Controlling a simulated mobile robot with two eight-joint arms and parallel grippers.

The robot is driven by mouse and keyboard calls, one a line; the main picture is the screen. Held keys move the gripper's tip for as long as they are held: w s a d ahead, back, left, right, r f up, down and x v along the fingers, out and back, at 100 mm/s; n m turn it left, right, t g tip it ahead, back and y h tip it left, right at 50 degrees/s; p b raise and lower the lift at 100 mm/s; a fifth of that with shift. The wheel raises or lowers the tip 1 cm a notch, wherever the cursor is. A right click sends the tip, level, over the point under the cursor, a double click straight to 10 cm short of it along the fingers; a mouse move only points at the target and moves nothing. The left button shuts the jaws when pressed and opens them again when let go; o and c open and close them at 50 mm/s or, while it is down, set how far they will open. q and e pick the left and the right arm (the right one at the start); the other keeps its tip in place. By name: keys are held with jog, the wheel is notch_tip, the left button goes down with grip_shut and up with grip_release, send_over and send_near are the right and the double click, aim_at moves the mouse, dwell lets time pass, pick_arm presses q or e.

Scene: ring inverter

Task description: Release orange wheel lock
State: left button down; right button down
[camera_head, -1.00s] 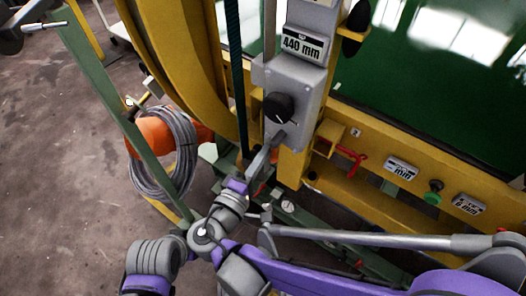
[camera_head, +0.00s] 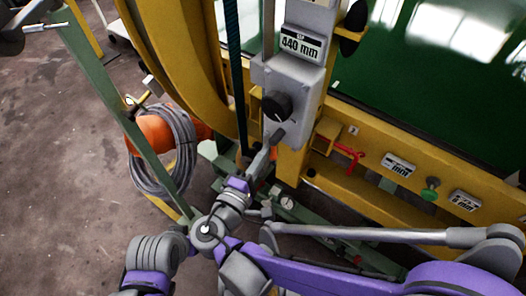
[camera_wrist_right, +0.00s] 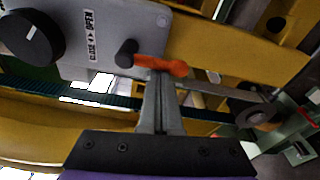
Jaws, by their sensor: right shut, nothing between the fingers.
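The orange lock lever (camera_wrist_right: 162,66) sits at the edge of a grey control box (camera_wrist_right: 95,40), beside a small black knob (camera_wrist_right: 127,53). Near it on the box is a label reading CLOSE and OPEN. My right gripper (camera_wrist_right: 160,82) is shut, with its fingertips right at the lever's lower edge in the right wrist view. I cannot tell whether they touch it. In the head view the right gripper (camera_head: 274,143) points up at the lower end of the grey box (camera_head: 292,90), and the lever is mostly hidden there.
A large black dial (camera_head: 277,105) is on the box, below a 440 mm label (camera_head: 301,43). A red valve handle (camera_head: 349,157) and a green knob (camera_head: 430,189) are on the yellow frame to the right. A grey cable coil (camera_head: 170,155) hangs at left.

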jog(key=shift+d, duration=0.1)
jog(key=d+n+p, duration=0.1)
jog(key=n, duration=0.2)
jog(key=s+d+n+g+p, duration=0.1)
jog(key=n+p, duration=0.1)
jog(key=n, duration=0.2)
jog(key=s+d+r+n+p, duration=0.1)
jog(key=n, duration=0.2)
jog(key=shift+s+d+n+g+h+p, duration=0.2)
jog(key=shift+s+n+g+h+p, duration=0.1)
jog(key=shift+g+p, duration=0.1)
jog(key=shift+r, duration=0.1)
jog(key=shift+d, duration=0.15)
dwell(0.6)
